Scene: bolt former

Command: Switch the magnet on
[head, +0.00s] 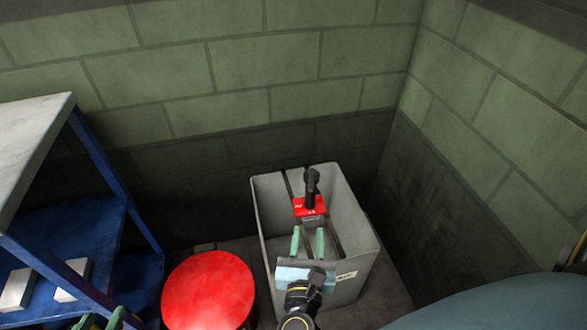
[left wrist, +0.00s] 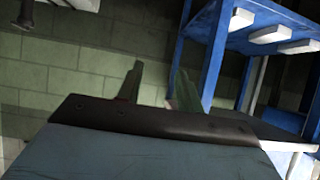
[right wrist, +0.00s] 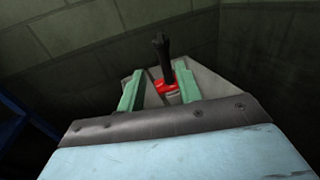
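A red magnet block (head: 310,206) with an upright black handle (head: 312,183) sits in the upper part of a grey open bin (head: 276,230). My right gripper (head: 308,230) is over the near part of the bin, its two green fingers apart and pointing at the magnet. In the right wrist view the red block (right wrist: 162,86) and black handle (right wrist: 162,55) show beyond the open fingers, with nothing held. My left gripper (head: 101,315) is at the bottom left edge, away from the bin; its fingers (left wrist: 158,68) are apart and empty in the left wrist view. I cannot read the switch state.
A round red stool top (head: 208,290) stands left of the bin. A blue-framed rack (head: 100,160) with a pale top and white blocks (head: 72,279) on a lower shelf is at the left. Green block walls (head: 240,65) close in behind and to the right of the bin.

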